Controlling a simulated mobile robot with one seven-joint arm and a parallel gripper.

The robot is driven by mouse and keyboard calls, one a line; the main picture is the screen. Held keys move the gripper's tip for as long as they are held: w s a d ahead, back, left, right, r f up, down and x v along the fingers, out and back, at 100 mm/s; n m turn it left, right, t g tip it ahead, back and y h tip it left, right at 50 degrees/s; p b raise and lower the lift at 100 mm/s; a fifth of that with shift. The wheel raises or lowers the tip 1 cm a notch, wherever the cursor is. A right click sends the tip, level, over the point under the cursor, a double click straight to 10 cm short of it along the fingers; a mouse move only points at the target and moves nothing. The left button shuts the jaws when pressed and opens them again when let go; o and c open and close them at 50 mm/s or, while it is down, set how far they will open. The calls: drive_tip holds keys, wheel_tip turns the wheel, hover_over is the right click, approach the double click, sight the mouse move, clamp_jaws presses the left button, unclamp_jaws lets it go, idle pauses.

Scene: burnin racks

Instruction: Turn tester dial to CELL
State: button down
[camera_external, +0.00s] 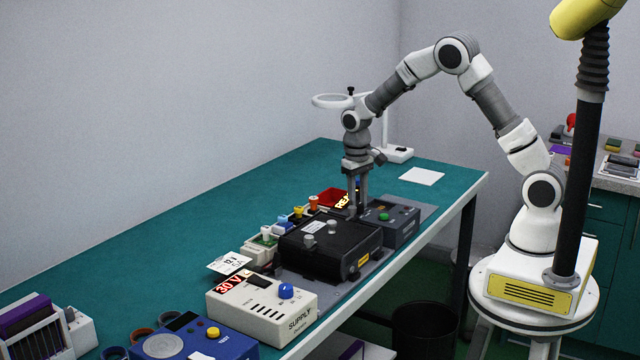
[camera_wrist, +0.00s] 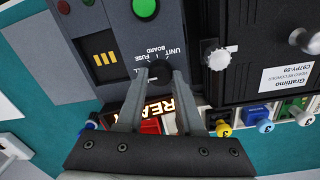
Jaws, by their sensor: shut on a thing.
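The tester, a dark grey box (camera_external: 401,219), stands on the bench toward its right edge, with a green button (camera_external: 384,216). In the wrist view the tester panel (camera_wrist: 118,30) shows the button and a small window with orange-yellow bars (camera_wrist: 103,59). My gripper (camera_external: 357,213) points down over the tester. In the wrist view my gripper (camera_wrist: 159,75) is shut on the black round dial (camera_wrist: 157,68), one finger on each side. White print beside the dial reads UNIT, FUSE and BOARD. A lit sign (camera_wrist: 157,108) reading READ… is partly covered by the fingers.
A black box (camera_external: 322,246) with silver knobs adjoins the tester. Colored plugs (camera_external: 299,212) line its far side. A white supply box (camera_external: 262,306) with a blue knob stands nearer the camera. A ring lamp (camera_external: 333,101) stands behind.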

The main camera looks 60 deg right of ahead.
drive_tip(key=shift+m, duration=1)
drive_tip(key=c, duration=0.5)
unclamp_jaws()
drive_tip(key=shift+c, duration=0.2)
drive_tip(key=shift+r, duration=0.15)
wheel_tip(320, 180, up, 17)
drive_tip(key=p, duration=0.1)
drive_tip(key=shift+w+a, duration=0.2)
drive_tip(key=shift+a, duration=0.1)
drive_tip(key=shift+r, duration=0.15)
